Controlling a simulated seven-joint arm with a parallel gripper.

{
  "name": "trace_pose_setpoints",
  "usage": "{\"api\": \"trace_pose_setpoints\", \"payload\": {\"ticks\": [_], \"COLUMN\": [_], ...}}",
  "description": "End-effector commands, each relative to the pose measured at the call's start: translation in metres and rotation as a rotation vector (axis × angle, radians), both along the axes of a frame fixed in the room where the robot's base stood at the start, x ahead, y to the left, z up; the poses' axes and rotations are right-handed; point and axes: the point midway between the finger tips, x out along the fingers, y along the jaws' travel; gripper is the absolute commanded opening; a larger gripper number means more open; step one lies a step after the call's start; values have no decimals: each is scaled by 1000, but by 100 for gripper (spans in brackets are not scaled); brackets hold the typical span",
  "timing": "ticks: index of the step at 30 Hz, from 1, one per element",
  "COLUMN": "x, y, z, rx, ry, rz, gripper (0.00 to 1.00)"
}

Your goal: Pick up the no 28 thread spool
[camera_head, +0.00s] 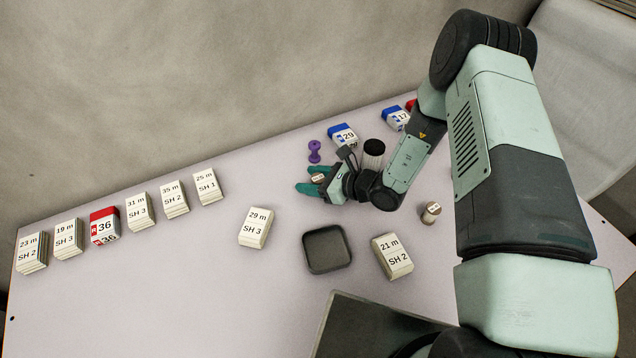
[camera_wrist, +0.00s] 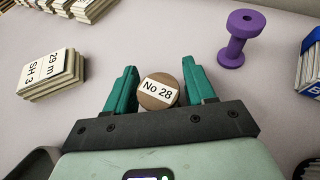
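The No 28 thread spool (camera_wrist: 158,92) is a round brown spool with a white label reading "No 28". In the wrist view it stands between the two green fingers of my gripper (camera_wrist: 160,87). The fingers are apart, with a narrow gap at the spool's right side; whether the left finger touches it I cannot tell. In the head view my gripper (camera_head: 319,179) is low over the table, with the spool (camera_head: 318,178) between its fingers. The spool's lower part is hidden.
A purple spool (camera_head: 314,152) stands just behind my gripper. A dark-topped spool (camera_head: 373,155) and another brown spool (camera_head: 431,212) are near my arm. A dark square tray (camera_head: 327,249) sits in front, between labelled card stacks (camera_head: 256,228) (camera_head: 392,256). More stacks line the left.

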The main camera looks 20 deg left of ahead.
Motion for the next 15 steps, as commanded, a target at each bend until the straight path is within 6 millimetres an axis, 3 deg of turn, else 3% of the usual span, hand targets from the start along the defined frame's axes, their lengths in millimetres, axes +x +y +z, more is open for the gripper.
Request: {"api": "trace_pose_setpoints", "payload": {"ticks": [1, 8, 15], "x": [0, 0, 0], "y": [0, 0, 0], "z": [0, 0, 1], "rx": [0, 0, 0], "ry": [0, 0, 0], "rz": [0, 0, 0], "gripper": [46, 12, 12]}}
